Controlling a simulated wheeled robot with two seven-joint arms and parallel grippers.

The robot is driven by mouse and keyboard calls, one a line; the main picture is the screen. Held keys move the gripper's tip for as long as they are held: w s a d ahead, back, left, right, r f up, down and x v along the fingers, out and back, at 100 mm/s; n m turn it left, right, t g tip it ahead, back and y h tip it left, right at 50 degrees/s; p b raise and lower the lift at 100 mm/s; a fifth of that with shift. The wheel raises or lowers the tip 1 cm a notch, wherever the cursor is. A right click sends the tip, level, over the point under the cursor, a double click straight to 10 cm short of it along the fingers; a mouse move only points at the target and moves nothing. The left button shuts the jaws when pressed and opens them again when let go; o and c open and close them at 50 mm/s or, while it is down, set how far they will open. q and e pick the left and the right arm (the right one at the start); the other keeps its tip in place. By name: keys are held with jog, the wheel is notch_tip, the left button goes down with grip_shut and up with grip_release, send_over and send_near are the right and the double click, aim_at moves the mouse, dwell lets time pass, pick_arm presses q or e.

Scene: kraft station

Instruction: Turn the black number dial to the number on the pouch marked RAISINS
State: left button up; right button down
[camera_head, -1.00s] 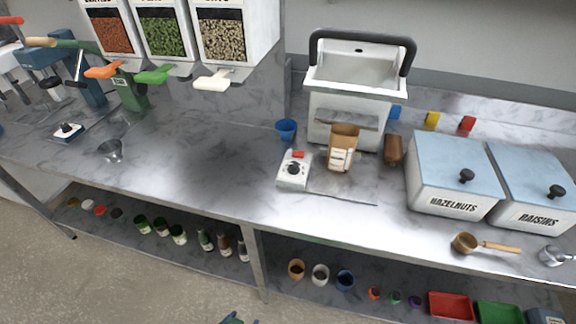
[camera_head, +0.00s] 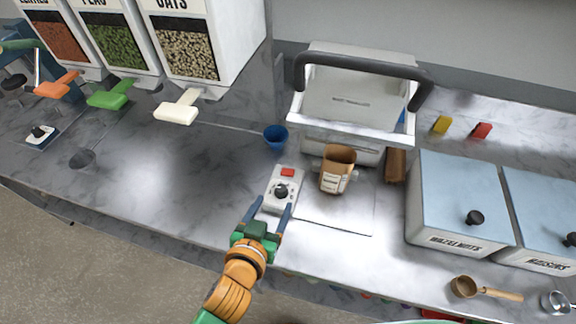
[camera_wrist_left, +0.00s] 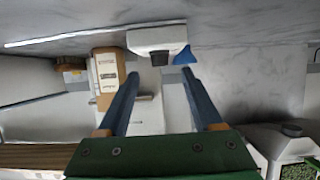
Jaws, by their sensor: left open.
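The black number dial (camera_head: 282,191) sits on a small white box (camera_head: 277,204) with a red part on top, in the middle of the counter. Its numbers are too small to read. A brown pouch (camera_head: 338,160) with a white label stands right of it; the label's print is not legible. In the left wrist view the white box (camera_wrist_left: 150,38), black dial (camera_wrist_left: 160,58) and pouch (camera_wrist_left: 105,80) show beyond the fingers. My left gripper (camera_head: 273,205) is open and empty, its fingertips at the near end of the white box; contact cannot be told. My right gripper is not in view.
A blue cup (camera_head: 275,136) stands behind the dial box. A white appliance with a dark handle (camera_head: 362,68) stands behind the pouch. White bins marked HAZELNUTS (camera_head: 450,243) and RAISINS (camera_head: 545,262) are at right, with a wooden-handled scoop (camera_head: 465,287) in front.

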aim_at(280, 192)
pick_arm(q)
jog(key=x, duration=0.2)
jog(key=shift+w+d, duration=0.1)
jog(key=shift+w, duration=0.3)
jog(key=shift+w+d+f, duration=0.1)
jog(key=shift+w+f, duration=0.1)
jog(key=shift+w, duration=0.1)
jog(key=shift+x, duration=0.95)
jog(key=shift+w+d+f, duration=0.15)
jog(key=shift+w+f, duration=0.05)
jog(key=shift+w, duration=0.1)
jog(key=shift+s+r, duration=0.1)
jog(key=shift+s, duration=0.15)
jog(key=c, duration=0.6)
grip_shut()
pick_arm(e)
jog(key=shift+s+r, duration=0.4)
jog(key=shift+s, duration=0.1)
